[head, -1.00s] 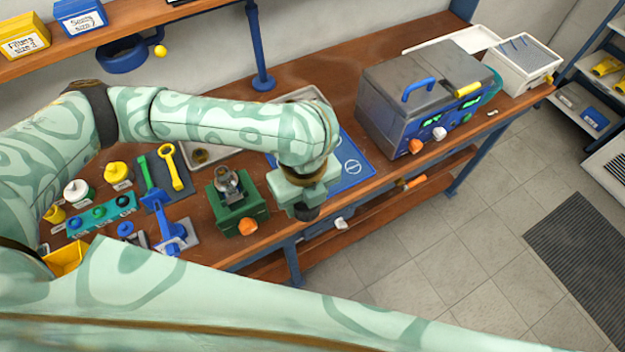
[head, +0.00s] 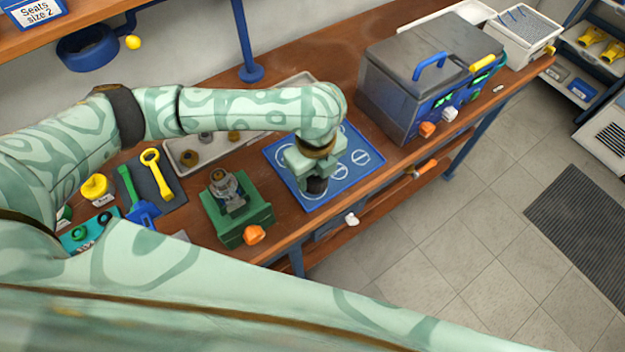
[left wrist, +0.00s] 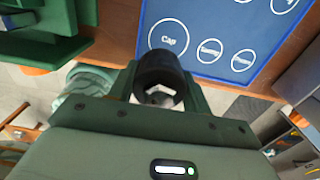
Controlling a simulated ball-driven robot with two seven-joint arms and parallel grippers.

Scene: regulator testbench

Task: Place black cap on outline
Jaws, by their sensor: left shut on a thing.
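My left gripper (head: 313,183) is shut on the black cap (head: 317,187) and holds it over the near left part of the blue mat (head: 342,178). In the left wrist view the cap (left wrist: 159,72) is a dark hollow ring between the two fingers (left wrist: 160,92). The mat (left wrist: 205,18) carries white outlines. The round outline labelled "Cap" (left wrist: 168,38) shows just beyond the held cap, whose edge partly covers the circle's near edge. I cannot tell the cap's height above the mat. My right gripper is not seen.
A green fixture (head: 236,215) with a metal regulator body and an orange knob stands left of the mat. A grey tray (head: 182,160) with metal parts lies behind. A grey machine (head: 425,80) stands right of the mat. The bench's front edge is close.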

